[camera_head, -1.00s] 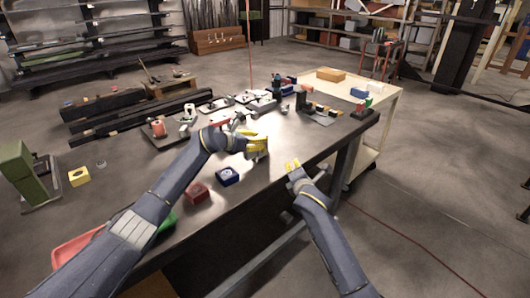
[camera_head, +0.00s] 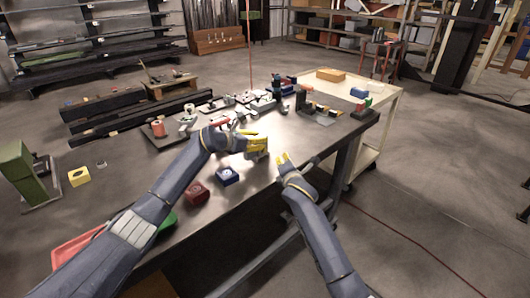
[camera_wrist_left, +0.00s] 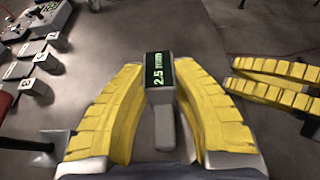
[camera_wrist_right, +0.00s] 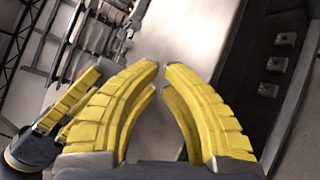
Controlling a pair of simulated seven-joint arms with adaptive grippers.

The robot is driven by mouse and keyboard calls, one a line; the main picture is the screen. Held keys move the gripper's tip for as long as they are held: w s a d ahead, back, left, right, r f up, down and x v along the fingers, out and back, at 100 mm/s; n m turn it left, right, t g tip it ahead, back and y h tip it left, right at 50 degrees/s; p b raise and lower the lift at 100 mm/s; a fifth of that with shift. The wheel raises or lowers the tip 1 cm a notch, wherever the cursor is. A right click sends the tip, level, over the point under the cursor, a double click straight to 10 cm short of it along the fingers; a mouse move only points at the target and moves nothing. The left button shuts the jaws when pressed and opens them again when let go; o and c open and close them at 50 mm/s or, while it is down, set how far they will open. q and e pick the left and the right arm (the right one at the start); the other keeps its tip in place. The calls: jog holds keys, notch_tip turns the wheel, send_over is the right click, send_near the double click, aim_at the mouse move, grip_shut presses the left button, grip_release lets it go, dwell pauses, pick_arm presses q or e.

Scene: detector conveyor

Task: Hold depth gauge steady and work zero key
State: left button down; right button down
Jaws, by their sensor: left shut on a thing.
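The depth gauge (camera_wrist_left: 162,105) is a small grey instrument with a dark display showing green digits that read about 2.5. In the left wrist view it sits between the yellow fingers of my left gripper (camera_wrist_left: 160,85), which are shut on it. In the head view my left gripper (camera_head: 257,145) is above the bench and its fingers hide most of the gauge. My right gripper (camera_head: 283,159) is just right of it and lower, near the bench edge, apart from the gauge. Its fingertips (camera_wrist_right: 162,66) nearly meet, with nothing between them. The zero key cannot be made out.
A pale cart (camera_head: 385,115) stands beyond.

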pick_arm(q)
jog(key=shift+f, duration=0.2)
pick_arm(e)
jog(key=shift+w+a, duration=1.65)
jog(key=shift+w, duration=0.25)
jog(key=shift+w+a, duration=0.55)
jog(key=shift+w, duration=0.05)
dwell(1.1)
jog(key=shift+s+d, duration=0.1)
dwell(0.4)
jog(key=shift+s+d, duration=0.45)
jog(key=shift+s, duration=0.05)
pick_arm(q)
jog(key=shift+r, duration=0.1)
pick_arm(e)
jog(key=shift+s+d, duration=1.65)
jog(key=shift+s, duration=0.25)
pick_arm(q)
jog(key=c, duration=1.1)
grip_release()
